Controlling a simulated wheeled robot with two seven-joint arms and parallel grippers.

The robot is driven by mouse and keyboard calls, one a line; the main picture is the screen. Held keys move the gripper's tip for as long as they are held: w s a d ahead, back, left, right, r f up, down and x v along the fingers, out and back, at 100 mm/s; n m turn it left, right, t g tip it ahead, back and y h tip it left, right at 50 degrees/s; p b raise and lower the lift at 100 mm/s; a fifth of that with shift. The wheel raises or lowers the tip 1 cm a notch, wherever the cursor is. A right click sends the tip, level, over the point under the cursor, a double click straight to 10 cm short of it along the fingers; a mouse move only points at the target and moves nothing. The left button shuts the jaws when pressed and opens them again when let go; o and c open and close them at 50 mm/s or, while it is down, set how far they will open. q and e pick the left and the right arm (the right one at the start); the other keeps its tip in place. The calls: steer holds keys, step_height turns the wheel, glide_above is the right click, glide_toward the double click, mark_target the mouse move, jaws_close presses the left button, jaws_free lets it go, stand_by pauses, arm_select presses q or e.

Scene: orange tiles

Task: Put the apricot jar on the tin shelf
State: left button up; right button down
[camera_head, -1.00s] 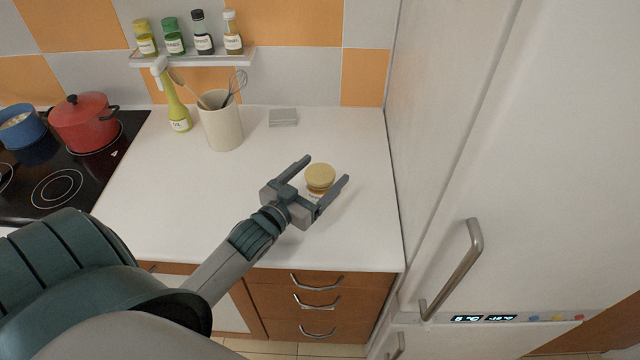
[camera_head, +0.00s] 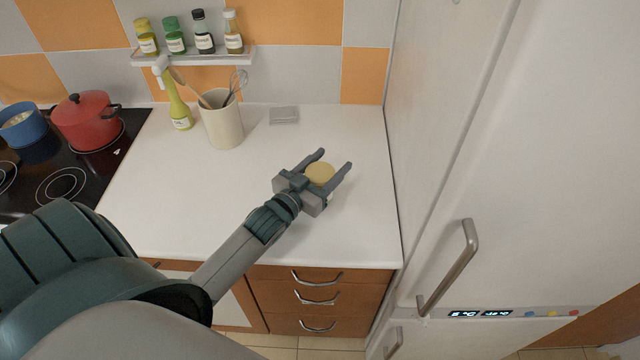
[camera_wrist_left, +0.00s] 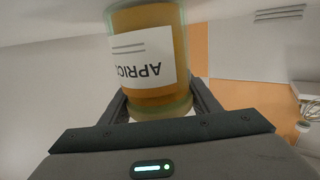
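The apricot jar (camera_head: 320,173) stands on the white counter; in the head view mostly its tan lid shows. In the left wrist view the amber jar (camera_wrist_left: 150,88) has a white label with "APRIC" readable, upside down. My left gripper (camera_head: 333,161) is open, with its fingers on either side of the jar; some space shows between lid and right finger. Contact with the jar cannot be made out. A narrow pale shelf (camera_head: 193,59) on the tiled wall, the only shelf in view, holds several small bottles in a row. My right gripper is out of view.
A utensil crock (camera_head: 223,122) and a yellow-green spray bottle (camera_head: 179,108) stand below the shelf. A small grey block (camera_head: 284,115) lies near the wall. A red pot (camera_head: 88,120) and blue pot (camera_head: 22,125) are at left. The fridge (camera_head: 440,190) bounds the right.

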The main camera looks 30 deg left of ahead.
arm_select(q)
steer(key=c, duration=0.7)
steer(key=shift+r, duration=0.1)
steer(key=d+r+b, duration=0.2)
steer(key=d+r, duration=0.3)
steer(key=d, duration=0.1)
steer(key=d+r+b, duration=0.2)
steer(key=d+r, duration=0.3)
steer(key=r, duration=0.1)
steer(key=shift+s+d, duration=0.15)
steer(key=shift+d, duration=0.2)
